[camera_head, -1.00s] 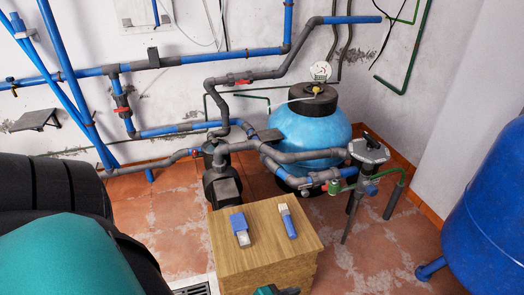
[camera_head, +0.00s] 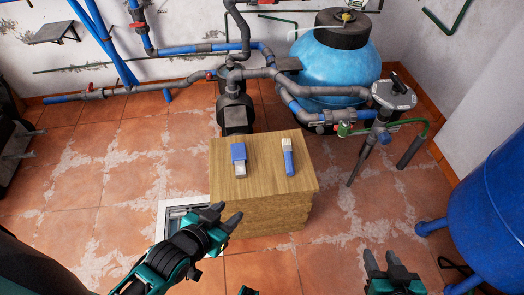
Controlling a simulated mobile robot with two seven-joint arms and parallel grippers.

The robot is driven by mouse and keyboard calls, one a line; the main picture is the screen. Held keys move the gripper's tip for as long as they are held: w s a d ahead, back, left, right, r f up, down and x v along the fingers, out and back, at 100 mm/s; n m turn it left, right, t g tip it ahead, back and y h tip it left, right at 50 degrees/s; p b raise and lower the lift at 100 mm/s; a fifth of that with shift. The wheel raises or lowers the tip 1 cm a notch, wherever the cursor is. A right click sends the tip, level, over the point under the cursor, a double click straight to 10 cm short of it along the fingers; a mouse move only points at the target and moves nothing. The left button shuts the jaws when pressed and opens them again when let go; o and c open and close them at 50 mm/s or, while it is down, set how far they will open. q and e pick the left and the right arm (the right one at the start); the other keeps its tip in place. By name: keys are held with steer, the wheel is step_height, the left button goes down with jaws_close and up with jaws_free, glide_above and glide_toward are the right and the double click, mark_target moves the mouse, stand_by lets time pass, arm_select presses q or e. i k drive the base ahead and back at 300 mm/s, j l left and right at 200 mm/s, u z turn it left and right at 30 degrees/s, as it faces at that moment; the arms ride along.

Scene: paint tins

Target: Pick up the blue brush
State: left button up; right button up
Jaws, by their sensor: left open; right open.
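Two blue and white brush-like things lie on top of a wooden block (camera_head: 222,184). The right one (camera_head: 289,165) has a slim blue handle toward me and a pale end away from me. The left one (camera_head: 238,153) has a wide blue part at the far side and a pale part toward me. I cannot tell which is the blue brush. My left gripper (camera_head: 229,214) is open and empty, near the front left edge of the block. My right gripper (camera_head: 384,259) is open and empty at the bottom right, apart from the block.
A light blue tank (camera_head: 330,65) with grey pipes stands behind the block. A grey pump (camera_head: 235,112) is close to its back edge. A dark blue tank (camera_head: 495,215) is at the right. A floor grate (camera_head: 175,212) lies left of the block. Tiled floor at left is clear.

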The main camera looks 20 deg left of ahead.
mark_target(287, 147)
steer(key=i+l+u, duration=0.1)
steer(key=u, duration=0.3)
steer(key=i+l+u, duration=0.1)
steer(key=u, duration=0.3)
steer(key=l+u, duration=0.4)
steer(key=i+l+u, duration=0.1)
steer(key=l+u, duration=0.25)
steer(key=i+l+u, duration=0.1)
steer(key=u, duration=0.25)
